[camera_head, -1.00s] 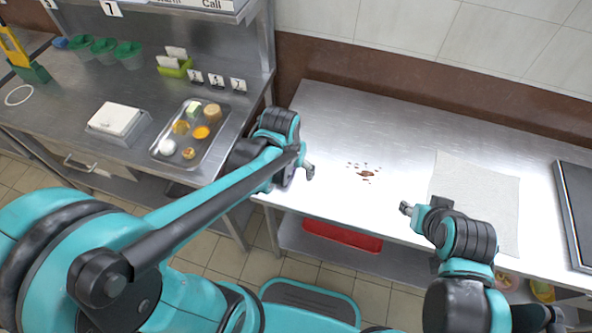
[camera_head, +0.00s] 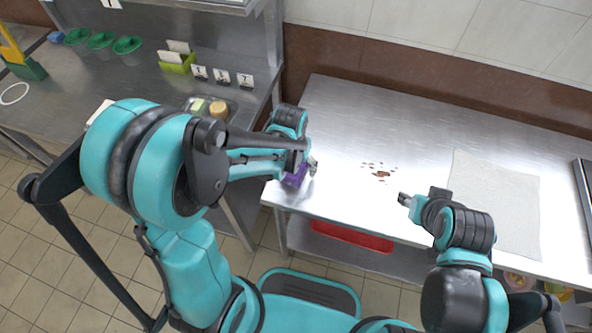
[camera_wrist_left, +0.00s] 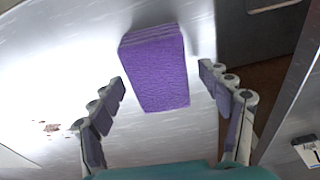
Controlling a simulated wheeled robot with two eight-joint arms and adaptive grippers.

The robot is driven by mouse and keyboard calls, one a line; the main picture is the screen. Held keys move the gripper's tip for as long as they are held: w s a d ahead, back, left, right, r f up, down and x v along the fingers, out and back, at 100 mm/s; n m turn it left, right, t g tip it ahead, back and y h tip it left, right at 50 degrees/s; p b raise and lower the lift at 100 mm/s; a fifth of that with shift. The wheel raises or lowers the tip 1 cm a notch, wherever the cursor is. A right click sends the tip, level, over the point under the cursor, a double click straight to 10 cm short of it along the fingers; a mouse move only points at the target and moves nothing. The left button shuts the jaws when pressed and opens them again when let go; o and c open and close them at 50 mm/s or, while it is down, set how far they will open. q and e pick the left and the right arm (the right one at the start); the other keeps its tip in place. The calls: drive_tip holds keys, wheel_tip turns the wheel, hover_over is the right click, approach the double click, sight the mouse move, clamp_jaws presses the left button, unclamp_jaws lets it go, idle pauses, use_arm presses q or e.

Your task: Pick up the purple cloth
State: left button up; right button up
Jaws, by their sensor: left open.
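The purple cloth (camera_wrist_left: 155,72) is a folded, layered block lying on the steel table near its edge. In the left wrist view it lies ahead of and between the open fingers of my left gripper (camera_wrist_left: 165,115), with no finger touching it. In the head view the cloth (camera_head: 295,177) shows only in part at the table's left end, mostly covered by my left gripper (camera_head: 308,166). My right gripper (camera_head: 405,200) is above the front of the table, away from the cloth; its finger opening is too small to tell.
Brown spots (camera_head: 380,172) mark the middle of the steel table (camera_head: 340,130). A white cloth sheet (camera_head: 495,195) lies at the right. A second counter (camera_head: 150,85) with green cups (camera_head: 102,42) and number cards (camera_head: 222,76) stands at the left. A red tray (camera_head: 350,237) is below the table.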

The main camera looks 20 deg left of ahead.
sight(299, 163)
use_arm(q)
drive_tip(key=shift+r, duration=0.1)
drive_tip(key=c, duration=1.3)
drive_tip(key=shift+o, duration=0.2)
drive_tip(key=shift+r, duration=0.1)
drive_tip(key=shift+r, duration=0.35)
drive_tip(key=r+p, duration=0.2)
drive_tip(key=r, duration=0.2)
drive_tip(key=shift+d+p, duration=0.3)
drive_tip(key=shift+p, duration=0.1)
drive_tip(key=w+d+r+p, duration=0.2)
drive_tip(key=d+r, duration=0.4)
drive_tip(key=d, duration=0.4)
drive_tip(key=shift+w+d+p, duration=0.25)
drive_tip(key=shift+d+p, duration=0.15)
drive_tip(key=shift+p, duration=0.15)
